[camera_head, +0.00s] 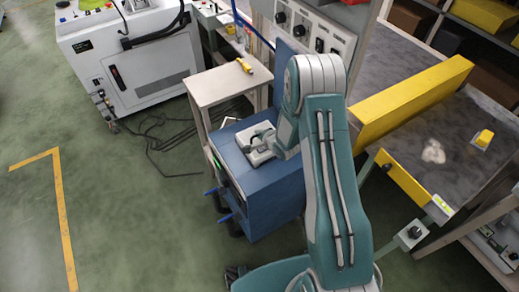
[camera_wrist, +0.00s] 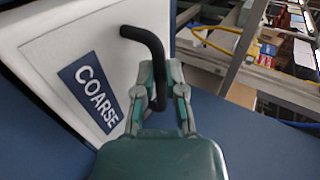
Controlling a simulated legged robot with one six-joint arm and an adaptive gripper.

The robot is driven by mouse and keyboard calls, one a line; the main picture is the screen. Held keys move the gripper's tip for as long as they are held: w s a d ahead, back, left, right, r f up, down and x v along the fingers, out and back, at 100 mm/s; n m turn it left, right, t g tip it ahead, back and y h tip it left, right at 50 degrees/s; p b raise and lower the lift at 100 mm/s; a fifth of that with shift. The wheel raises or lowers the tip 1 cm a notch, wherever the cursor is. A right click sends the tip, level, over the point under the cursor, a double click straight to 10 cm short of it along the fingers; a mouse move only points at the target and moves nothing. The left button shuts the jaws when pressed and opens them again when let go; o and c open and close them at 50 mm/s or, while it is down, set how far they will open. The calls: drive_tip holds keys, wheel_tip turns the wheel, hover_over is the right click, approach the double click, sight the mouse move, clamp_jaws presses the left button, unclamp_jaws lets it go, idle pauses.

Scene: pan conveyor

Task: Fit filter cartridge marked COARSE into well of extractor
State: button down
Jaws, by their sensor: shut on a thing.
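The filter cartridge is a white slab (camera_wrist: 55,45) with a black bent handle (camera_wrist: 148,38) and a dark blue label reading COARSE. My gripper (camera_wrist: 161,88) is shut on the handle in the wrist view. In the head view the cartridge (camera_head: 256,155) is at the top of the blue cabinet (camera_head: 275,188), partly hidden by my arm. I cannot tell whether it rests on that top or is just above it. No well shows clearly, and I cannot tell which machine is the extractor.
A small pale table (camera_head: 215,88) with a yellow object (camera_head: 244,66) stands behind the cabinet. A white machine (camera_head: 135,65) is at the upper left, with cables on the floor. A yellow-edged conveyor (camera_head: 410,100) is at the right. Green floor at the left is clear.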

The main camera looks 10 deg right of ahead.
drive_tip(key=shift+f, duration=4.4)
drive_tip(key=c, duration=0.7)
unclamp_jaws()
drive_tip(key=shift+f, duration=0.1)
drive_tip(key=v, duration=0.7)
drive_tip(key=shift+s+r, duration=0.15)
drive_tip(key=shift+r, duration=0.15)
wheel_tip(320, 180, up, 12)
drive_tip(key=w+d+n+h, duration=0.2)
drive_tip(key=n, duration=0.1)
wheel_tip(320, 180, up, 15)
drive_tip(key=n+g+h, duration=0.2)
drive_tip(key=n, duration=0.2)
hover_over(269, 154)
drive_tip(key=s+d, duration=0.2)
drive_tip(key=s, duration=0.1)
drive_tip(key=s+a+r+n+g, duration=0.1)
drive_tip(key=s+r, duration=0.3)
drive_tip(key=s, duration=0.4)
drive_tip(key=s+a+r+n+g, duration=0.1)
drive_tip(key=s+r+n, duration=0.3)
drive_tip(key=s, duration=0.5)
drive_tip(key=s+a+r+n+g, duration=0.1)
drive_tip(key=s+a+r+n, duration=0.1)
drive_tip(key=s+r, duration=0.3)
drive_tip(key=shift+s+r+y, duration=0.15)
drive_tip(key=shift+s, duration=0.9)
drive_tip(key=shift+s+r+y, duration=0.15)
drive_tip(key=shift+s+r, duration=0.05)
drive_tip(key=shift+s, duration=0.85)
